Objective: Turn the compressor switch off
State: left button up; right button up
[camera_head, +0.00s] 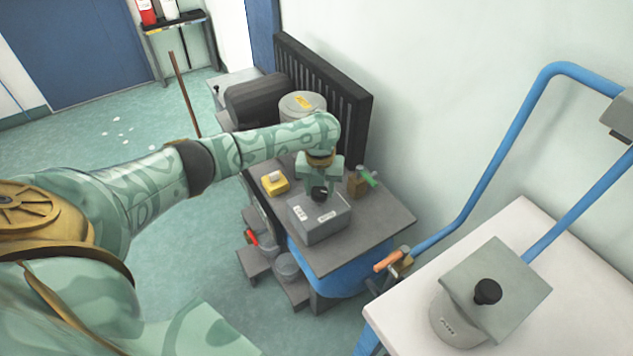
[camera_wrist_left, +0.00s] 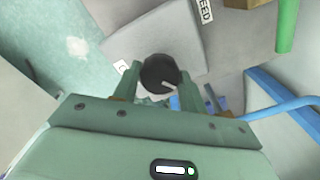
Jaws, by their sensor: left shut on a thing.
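A grey box (camera_head: 322,220) with small white labels sits on the grey bench top. A round black knob (camera_head: 319,194) stands on its top. My left gripper (camera_head: 319,186) reaches down over the box from behind and is shut on this knob. In the left wrist view the black knob (camera_wrist_left: 157,72) lies between the two fingers, with a pale pointer mark at its lower right. One white label there reads "EED"; the other is partly hidden. I cannot read a compressor marking on this box. My right gripper is not in view.
A yellow block (camera_head: 275,183) and a green-handled valve (camera_head: 364,178) flank the box. A dark slatted panel (camera_head: 330,90) stands behind. A white table (camera_head: 590,300) at right carries another black knob (camera_head: 487,291) on a grey plate. Blue pipes run beside it.

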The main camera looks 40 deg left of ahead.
aim_at(319, 190)
pick_arm(q)
jog(key=n+p, duration=0.2)
jog(key=n, duration=0.1)
jog(key=shift+r, duration=0.25)
jog(key=n+p, duration=0.1)
jog(key=n, duration=0.1)
jog(key=shift+n, duration=0.3)
jog(key=n+p, duration=0.2)
jog(key=n, duration=0.3)
jog(key=shift+f, duration=0.2)
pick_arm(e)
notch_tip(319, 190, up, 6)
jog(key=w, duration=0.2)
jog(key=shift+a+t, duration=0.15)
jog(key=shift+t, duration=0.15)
pick_arm(q)
jog(key=shift+n, duration=0.3)
jog(key=o, duration=1)
jog(key=shift+p, duration=0.3)
notch_tip(319, 190, up, 16)
jog(key=p, duration=0.9)
jog(key=shift+r, duration=0.15)
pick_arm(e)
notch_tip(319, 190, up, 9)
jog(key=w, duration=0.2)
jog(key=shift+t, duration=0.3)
